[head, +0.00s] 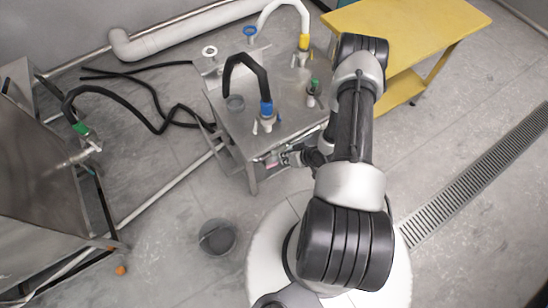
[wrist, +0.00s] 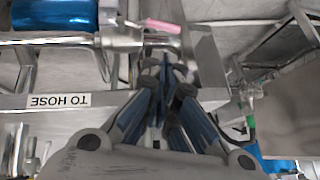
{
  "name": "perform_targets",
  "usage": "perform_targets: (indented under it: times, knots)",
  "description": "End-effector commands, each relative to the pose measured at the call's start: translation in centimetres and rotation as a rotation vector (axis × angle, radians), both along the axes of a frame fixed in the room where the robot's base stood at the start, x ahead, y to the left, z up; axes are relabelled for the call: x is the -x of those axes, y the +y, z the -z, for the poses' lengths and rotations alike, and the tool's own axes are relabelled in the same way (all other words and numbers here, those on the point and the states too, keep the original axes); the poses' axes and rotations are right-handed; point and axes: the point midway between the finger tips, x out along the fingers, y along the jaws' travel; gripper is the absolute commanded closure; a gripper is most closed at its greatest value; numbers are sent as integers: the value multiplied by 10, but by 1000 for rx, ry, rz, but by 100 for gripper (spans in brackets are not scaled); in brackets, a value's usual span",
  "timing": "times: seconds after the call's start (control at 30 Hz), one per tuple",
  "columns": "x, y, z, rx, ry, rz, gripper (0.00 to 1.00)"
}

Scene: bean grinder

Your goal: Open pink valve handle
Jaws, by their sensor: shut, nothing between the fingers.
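The pink valve handle (wrist: 163,26) shows at the top of the wrist view, on a metal pipe (wrist: 60,41) that runs to the left. It lies roughly along the pipe. In the head view the pink handle (head: 272,163) is a small patch under the front edge of the steel table (head: 225,112). My gripper (wrist: 165,68) is shut and empty, with its fingertips just below the handle in the wrist view. In the head view my gripper (head: 286,158) is right beside the handle. I cannot tell whether they touch.
A "TO HOSE" label (wrist: 59,101) is on a rail left of my fingers. A blue cylinder (wrist: 55,14) is at the top left. Hoses with blue (head: 266,108) and yellow (head: 304,42) fittings stand on the table. A bucket (head: 217,238) is on the floor.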

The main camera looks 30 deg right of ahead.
Motion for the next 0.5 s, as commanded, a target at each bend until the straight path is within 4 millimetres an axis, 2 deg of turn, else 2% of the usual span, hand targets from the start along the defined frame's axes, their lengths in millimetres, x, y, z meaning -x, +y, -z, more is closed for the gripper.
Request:
perform_targets:
  times: [0.17, 0.5]
  knots:
    - [-7, 6, 15, -6, -5, -1, 100]
    - [-39, 19, 66, -6, -2, -2, 100]
